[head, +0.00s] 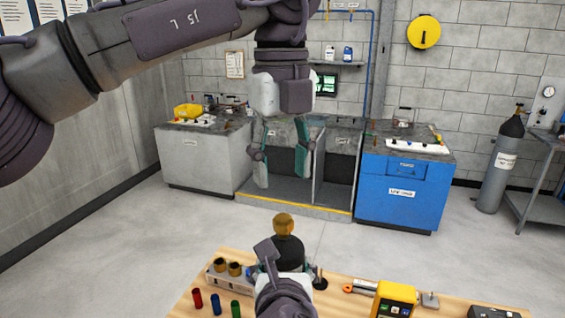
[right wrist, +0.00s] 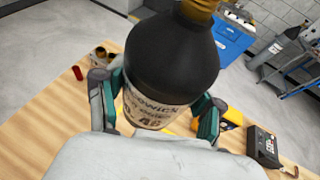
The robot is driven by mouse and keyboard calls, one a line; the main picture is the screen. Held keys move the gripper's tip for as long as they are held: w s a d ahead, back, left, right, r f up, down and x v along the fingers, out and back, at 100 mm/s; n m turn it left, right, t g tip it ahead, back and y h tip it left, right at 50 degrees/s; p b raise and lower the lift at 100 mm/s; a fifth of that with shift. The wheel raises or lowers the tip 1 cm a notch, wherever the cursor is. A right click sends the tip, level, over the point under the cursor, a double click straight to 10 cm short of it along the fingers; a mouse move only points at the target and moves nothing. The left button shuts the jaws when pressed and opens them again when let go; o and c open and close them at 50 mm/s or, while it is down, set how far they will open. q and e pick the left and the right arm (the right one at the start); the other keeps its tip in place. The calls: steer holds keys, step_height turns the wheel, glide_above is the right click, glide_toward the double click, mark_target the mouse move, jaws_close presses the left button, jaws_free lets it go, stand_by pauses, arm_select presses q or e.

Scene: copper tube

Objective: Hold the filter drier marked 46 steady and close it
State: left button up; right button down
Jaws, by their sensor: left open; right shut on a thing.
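The filter drier (head: 290,252) is a dark bottle-shaped body with a pale label; "46" reads on the label in the right wrist view (right wrist: 152,116). A golden-brown piece (head: 284,223) tops it; in the wrist view only its lower edge shows. My right gripper (right wrist: 157,105) is shut on the drier, its two fingers on either side of the labelled part, and holds it nearly upright over the wooden table (head: 180,312). My left gripper (head: 285,160) is open and empty, pointing down, higher in the head view than the drier and apart from it.
On the table stand a rack with round brown-topped pieces (head: 235,268), red (head: 197,299), blue (head: 216,304) and green (head: 236,309) cylinders, and a yellow device (head: 395,300). Behind are a grey cabinet (head: 205,160), a blue cabinet (head: 400,205) and a gas cylinder (head: 498,175). Open floor lies between.

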mark_target(282, 216)
arm_select(q)
step_height(282, 216, down, 8)
steer(key=shift+f, duration=0.1)
stand_by(0.4)
jaws_close()
steer(key=m, duration=1.3)
steer(key=shift+m, duration=0.4)
steer(key=m, duration=1.2)
steer(key=shift+o, duration=0.9)
jaws_free()
